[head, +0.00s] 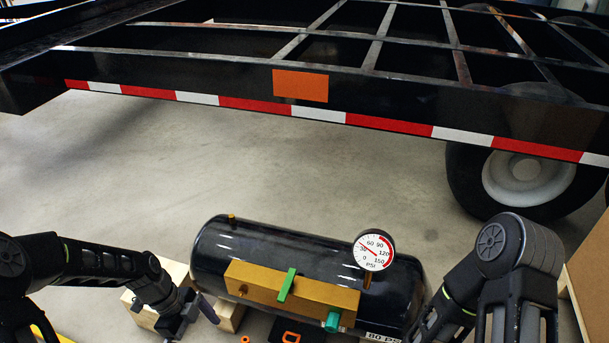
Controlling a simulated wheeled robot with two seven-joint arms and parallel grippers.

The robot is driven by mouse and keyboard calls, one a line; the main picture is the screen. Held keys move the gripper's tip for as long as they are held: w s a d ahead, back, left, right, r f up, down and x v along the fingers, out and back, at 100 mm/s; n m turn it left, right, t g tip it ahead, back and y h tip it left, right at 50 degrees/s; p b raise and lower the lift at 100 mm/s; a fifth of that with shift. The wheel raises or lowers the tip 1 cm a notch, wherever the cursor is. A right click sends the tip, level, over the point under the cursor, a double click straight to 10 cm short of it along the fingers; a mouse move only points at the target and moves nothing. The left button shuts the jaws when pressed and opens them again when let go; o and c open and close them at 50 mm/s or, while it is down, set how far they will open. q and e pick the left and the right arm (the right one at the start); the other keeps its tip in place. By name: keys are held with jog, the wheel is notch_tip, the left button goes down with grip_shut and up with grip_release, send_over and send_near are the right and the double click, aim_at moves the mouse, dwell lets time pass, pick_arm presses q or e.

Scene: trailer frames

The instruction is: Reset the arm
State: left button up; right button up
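My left arm comes in from the left, and its gripper (190,318) hangs low beside the left end of a black air tank. Its fingers are small and dark, and I cannot tell how far apart they are. I see nothing clearly held in it. My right arm (490,270) is bent at the lower right, beside the tank's right end. Its forearm points down and left out of the picture, so the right gripper is hidden below the edge.
The black tank (300,240) carries a brass block (250,278), a green lever (287,285), a teal knob (333,320) and a pressure gauge (374,249). Wooden blocks (232,317) lie by its left end. A trailer frame (200,75) and wheel (520,175) stand beyond clear floor.

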pick_arm(q)
jog(key=s+d+f+n+t, duration=0.15)
jog(key=d+f+n, duration=0.3)
jog(key=n, duration=0.55)
jog(key=s+d+f+n+t, duration=0.1)
jog(key=d+f+n+t, duration=0.3)
jog(key=n, duration=0.6)
jog(key=s+d+f+n+g, duration=0.2)
jog(key=s+d+g, duration=0.2)
jog(key=s+d, duration=0.65)
notch_tip(320, 180, up, 20)
jog(key=a+p, duration=0.1)
jog(key=p, duration=1.9)
jog(key=shift+s+a+r+t, duration=0.25)
jog(key=shift+s+a+t, duration=0.1)
jog(key=shift+s+a, duration=0.1)
jog(key=shift+c, duration=0.3)
